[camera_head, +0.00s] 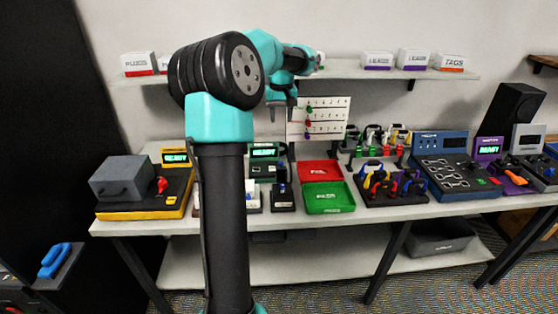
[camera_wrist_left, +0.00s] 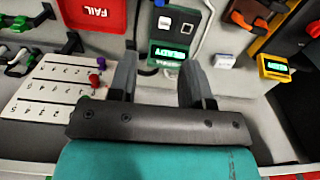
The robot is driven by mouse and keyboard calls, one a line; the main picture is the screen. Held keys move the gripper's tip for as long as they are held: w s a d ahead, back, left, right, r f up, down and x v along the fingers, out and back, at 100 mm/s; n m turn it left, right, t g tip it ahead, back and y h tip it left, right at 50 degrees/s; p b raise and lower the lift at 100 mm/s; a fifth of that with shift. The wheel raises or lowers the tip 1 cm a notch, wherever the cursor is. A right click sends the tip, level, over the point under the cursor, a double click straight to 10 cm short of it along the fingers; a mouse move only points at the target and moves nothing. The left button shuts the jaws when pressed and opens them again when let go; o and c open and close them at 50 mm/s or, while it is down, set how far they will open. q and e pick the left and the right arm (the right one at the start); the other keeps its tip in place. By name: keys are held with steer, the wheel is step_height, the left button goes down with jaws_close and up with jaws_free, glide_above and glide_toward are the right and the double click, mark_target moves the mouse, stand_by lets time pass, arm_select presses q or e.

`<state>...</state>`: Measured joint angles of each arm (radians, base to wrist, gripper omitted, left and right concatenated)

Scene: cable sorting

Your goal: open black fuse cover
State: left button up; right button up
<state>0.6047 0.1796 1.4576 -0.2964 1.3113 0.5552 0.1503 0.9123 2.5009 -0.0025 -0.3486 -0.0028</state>
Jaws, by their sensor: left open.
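I cannot tell for certain which part is the black fuse cover. A dark grey box-like lid with a handle (camera_head: 122,178) sits closed on a black and yellow station at the left end of the bench. A small black unit (camera_head: 283,197) stands at the bench middle. My left gripper (camera_head: 283,112) hangs above the back of the bench, pointing down, with its fingers apart and nothing between them. Its fingers also show in the left wrist view (camera_wrist_left: 157,80), apart from everything. My right gripper is not in view.
A red and green tray (camera_head: 328,199) lies right of the middle unit. A board with pegs (camera_head: 318,119) stands behind. Cable connectors (camera_head: 388,183) and a blue station (camera_head: 445,175) fill the right. A shelf (camera_head: 350,72) with labelled boxes runs above. My left arm hides part of the bench.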

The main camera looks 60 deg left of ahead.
arm_select(q)
steer(key=shift+f, duration=0.1)
glide_above(281, 173)
step_height(281, 173, down, 17)
steer(key=shift+f, duration=0.15)
stand_by(0.6)
jaws_close()
stand_by(0.3)
